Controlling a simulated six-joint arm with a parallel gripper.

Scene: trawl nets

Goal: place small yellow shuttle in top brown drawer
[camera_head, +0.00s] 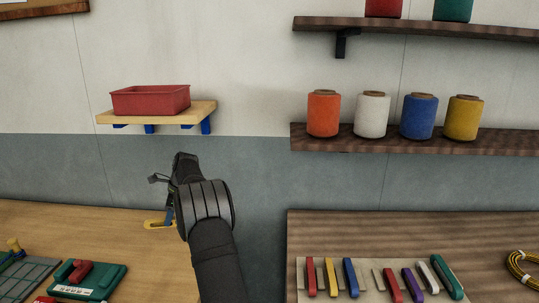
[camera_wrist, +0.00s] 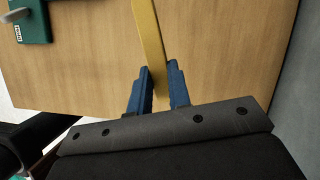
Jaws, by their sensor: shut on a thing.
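A small yellow shuttle (camera_head: 155,224) shows as a long flat strip in the wrist view (camera_wrist: 149,40). My gripper (camera_wrist: 157,92) has its two blue fingers closed on the near end of the strip. The strip points away from the fingers over the wooden bench. In the head view the shuttle sticks out to the left of my wrist, low over the bench, and my arm hides part of it. I cannot tell its exact height over the bench. No brown drawer is in either view.
The left bench (camera_head: 120,225) holds a green block with a red piece (camera_head: 90,278). A red bin (camera_head: 150,100) stands on a small wall shelf. At right, several coloured shuttles lie on a pale mat (camera_head: 445,267). Thread spools (camera_head: 372,116) line a dark shelf.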

